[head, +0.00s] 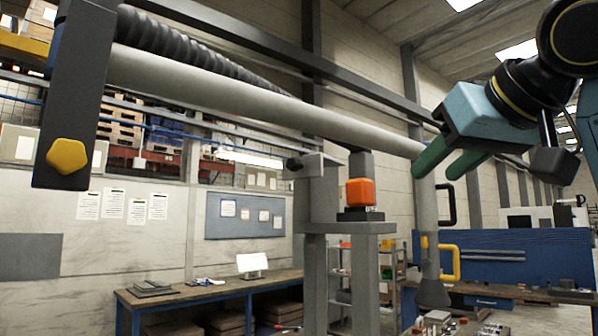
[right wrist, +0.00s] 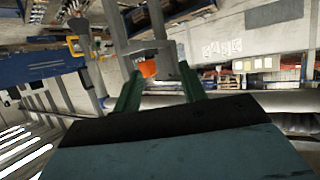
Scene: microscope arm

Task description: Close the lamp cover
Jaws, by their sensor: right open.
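A large grey stand arm with a long light tube (head: 250,97) crosses the head view. An orange block (head: 361,192) sits on its post, beside a grey bracket-like plate (head: 313,165). I cannot tell for sure which part is the lamp cover. My right gripper (head: 434,174) is at the upper right, by the tube's right end, its two green fingers apart with nothing between them. Whether it touches the tube is unclear. In the right wrist view the orange block (right wrist: 147,68) shows beyond the open fingers (right wrist: 160,72). My left gripper is out of view.
A dark end plate with a yellow knob (head: 67,156) hangs at the left. A vertical tube with a yellow handle (head: 456,262) and a black handle (head: 450,204) stands below my right gripper. A workbench (head: 200,292) runs along the wall.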

